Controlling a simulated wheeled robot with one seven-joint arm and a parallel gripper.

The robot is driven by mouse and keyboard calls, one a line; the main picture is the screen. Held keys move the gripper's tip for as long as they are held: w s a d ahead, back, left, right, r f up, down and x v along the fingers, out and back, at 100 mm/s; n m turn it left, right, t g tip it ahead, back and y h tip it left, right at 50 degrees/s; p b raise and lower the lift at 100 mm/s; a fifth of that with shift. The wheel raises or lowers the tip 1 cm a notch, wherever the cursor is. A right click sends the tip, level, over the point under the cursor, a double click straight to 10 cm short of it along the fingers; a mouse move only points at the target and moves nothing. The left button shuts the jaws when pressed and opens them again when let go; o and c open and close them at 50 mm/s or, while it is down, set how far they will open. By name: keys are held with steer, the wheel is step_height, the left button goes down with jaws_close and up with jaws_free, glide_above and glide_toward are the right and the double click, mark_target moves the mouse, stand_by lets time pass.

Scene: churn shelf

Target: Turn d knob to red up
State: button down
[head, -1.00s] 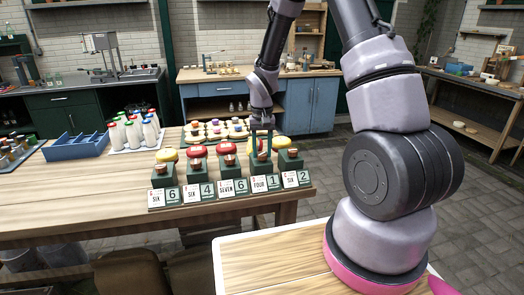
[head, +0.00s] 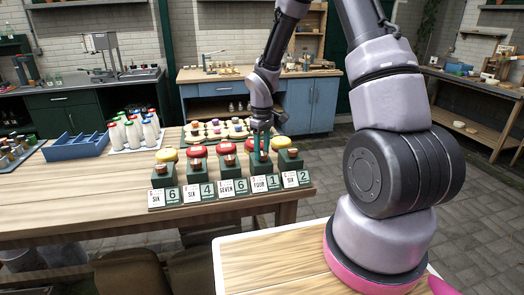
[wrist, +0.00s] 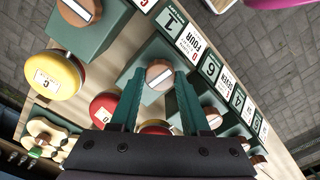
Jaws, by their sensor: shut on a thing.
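A row of green blocks stands along the front of the wooden table, each with a round wooden knob and a card and number plate. The block reading FOUR and 1 (head: 260,184) is second from the right; its card also shows in the wrist view (wrist: 192,38). Its wooden knob (wrist: 159,74) carries a pale line lying aslant in the wrist view; I cannot make out any red mark on it. My gripper (head: 261,160) comes down from above, with its teal fingers (wrist: 158,82) shut on this knob, one on each side.
Red domes (wrist: 104,108) and yellow domes (wrist: 60,75) stand close behind the blocks. Neighbouring knobs (head: 293,153) are close on both sides. White bottles (head: 135,130) and a blue crate (head: 75,147) stand at the back left. The table's left front is clear.

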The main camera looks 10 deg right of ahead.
mark_target(262, 153)
steer(key=shift+n, duration=0.5)
steer(key=shift+c, duration=1.9)
jaws_free()
steer(key=shift+r, duration=0.1)
step_height(262, 153, up, 11)
steer(key=shift+f, duration=0.2)
steer(key=shift+r, duration=0.1)
